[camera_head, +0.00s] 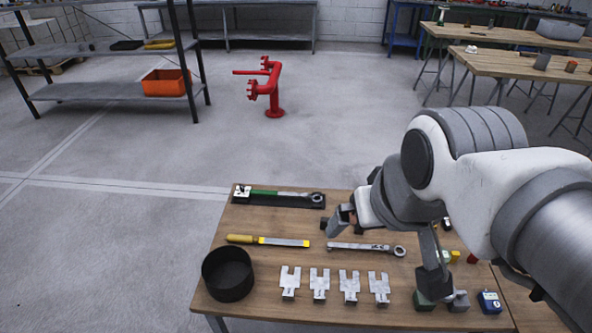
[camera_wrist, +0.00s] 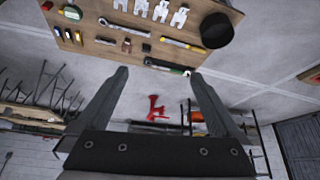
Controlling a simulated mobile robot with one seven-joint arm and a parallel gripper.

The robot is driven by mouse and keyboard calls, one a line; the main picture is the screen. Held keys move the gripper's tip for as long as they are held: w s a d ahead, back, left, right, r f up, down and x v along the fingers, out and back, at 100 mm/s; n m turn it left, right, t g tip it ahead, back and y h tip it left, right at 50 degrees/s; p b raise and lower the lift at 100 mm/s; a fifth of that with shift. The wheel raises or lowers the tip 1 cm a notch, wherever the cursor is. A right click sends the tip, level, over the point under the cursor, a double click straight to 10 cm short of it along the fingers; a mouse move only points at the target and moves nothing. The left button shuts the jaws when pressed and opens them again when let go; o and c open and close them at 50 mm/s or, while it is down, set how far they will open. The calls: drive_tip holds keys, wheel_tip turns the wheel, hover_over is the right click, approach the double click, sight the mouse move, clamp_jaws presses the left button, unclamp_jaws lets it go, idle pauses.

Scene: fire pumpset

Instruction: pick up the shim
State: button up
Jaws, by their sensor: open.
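Several silver slotted plates that look like shims lie in a row near the front of the wooden table; the leftmost shim (camera_head: 290,281) and the rightmost shim (camera_head: 379,288) have their slots towards the back. The row also shows at the top of the wrist view, one shim (camera_wrist: 160,10) near the middle. My gripper (camera_head: 340,219) is above the table, behind the row and apart from it. In the wrist view my gripper (camera_wrist: 160,74) has its two fingers wide apart with nothing between them. My arm hides part of the table's right side.
A black round bin (camera_head: 228,274) stands left of the shims. A yellow-handled file (camera_head: 268,240), a ratchet wrench (camera_head: 366,248) and a dark tray (camera_head: 278,197) with a green-handled tool lie behind them.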

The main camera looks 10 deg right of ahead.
drive_tip(key=shift+w+a, duration=0.1)
drive_tip(key=c, duration=0.4)
drive_tip(key=w+f+m, duration=0.2)
drive_tip(key=w, duration=0.1)
drive_tip(key=w+a+f+m+g+y, duration=0.1)
drive_tip(key=f+m, duration=0.1)
drive_tip(key=shift+w+b, duration=0.15)
drive_tip(key=shift+b, duration=0.25)
drive_tip(key=c, duration=0.5)
drive_tip(key=m+g+h+b, duration=0.1)
drive_tip(key=m+g+b, duration=0.45)
drive_tip(key=m, duration=1.05)
hover_over(321, 298)
drive_tip(key=shift+t, duration=0.45)
drive_tip(key=f, duration=3.7)
drive_tip(key=shift+w+a+f, duration=0.1)
drive_tip(key=shift+w+f, duration=0.15)
drive_tip(key=shift+f, duration=0.05)
drive_tip(key=shift+s+f+b, duration=0.2)
drive_tip(key=shift+f+b, duration=0.65)
drive_tip(key=shift+f, duration=1.7)
